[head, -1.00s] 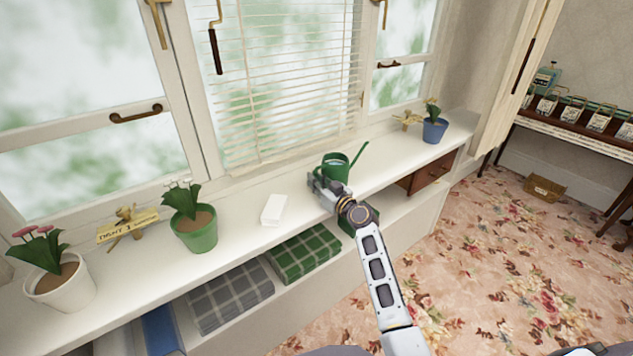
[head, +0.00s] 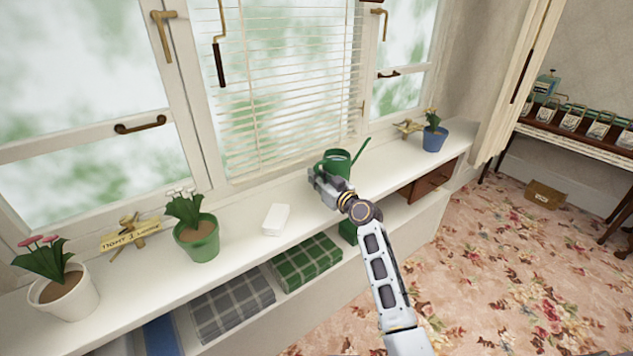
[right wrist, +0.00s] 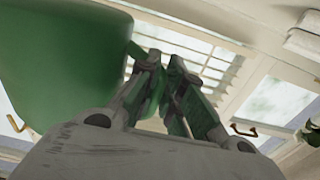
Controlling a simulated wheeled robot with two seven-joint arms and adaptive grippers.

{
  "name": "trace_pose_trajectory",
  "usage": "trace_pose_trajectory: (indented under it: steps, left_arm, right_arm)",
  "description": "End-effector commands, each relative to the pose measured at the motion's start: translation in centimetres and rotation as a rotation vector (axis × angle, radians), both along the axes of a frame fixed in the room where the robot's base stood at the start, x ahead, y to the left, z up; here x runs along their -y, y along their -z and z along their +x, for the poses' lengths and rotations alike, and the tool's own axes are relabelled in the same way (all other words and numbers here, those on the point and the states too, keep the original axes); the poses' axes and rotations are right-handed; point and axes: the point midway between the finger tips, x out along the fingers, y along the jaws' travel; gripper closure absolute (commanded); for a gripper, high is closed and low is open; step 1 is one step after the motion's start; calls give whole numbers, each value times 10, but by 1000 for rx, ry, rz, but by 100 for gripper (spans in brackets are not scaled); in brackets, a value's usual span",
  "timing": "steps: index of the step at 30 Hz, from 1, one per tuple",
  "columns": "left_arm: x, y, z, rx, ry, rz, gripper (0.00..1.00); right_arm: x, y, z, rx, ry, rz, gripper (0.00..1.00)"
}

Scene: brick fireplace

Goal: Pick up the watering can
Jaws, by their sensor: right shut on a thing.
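The green watering can (head: 336,163) is at the window sill in the head view, in front of the blinds, with its spout pointing up to the right. My right gripper (head: 322,184) is at its near left side and shut on it. In the right wrist view the can's green body (right wrist: 65,60) fills the upper left, and the fingers (right wrist: 160,85) close around a narrow green part, likely the handle. I cannot tell whether the can's base touches the sill. My left gripper is not in view.
The white sill (head: 325,212) also bears a white block (head: 276,219), a green flowerpot (head: 197,240), a white flowerpot (head: 66,295) and a blue flowerpot (head: 434,139). Folded plaid cloths (head: 306,262) lie on the shelf below. The floor at right is mostly clear.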

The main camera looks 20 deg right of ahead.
Motion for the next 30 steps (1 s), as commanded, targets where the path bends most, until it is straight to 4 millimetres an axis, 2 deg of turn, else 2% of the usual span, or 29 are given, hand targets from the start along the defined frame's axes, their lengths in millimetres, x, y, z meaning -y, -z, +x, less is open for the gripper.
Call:
trace_pose_trajectory:
  steps: [3, 15, 30]
  left_arm:
    - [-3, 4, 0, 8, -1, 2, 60]
    - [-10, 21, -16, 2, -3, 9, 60]
    - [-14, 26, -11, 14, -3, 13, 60]
  right_arm:
    - [0, -13, 0, 7, 0, -2, 100]
    - [0, -37, 0, 8, 0, -1, 100]
    - [0, -47, 0, 6, 1, -2, 100]
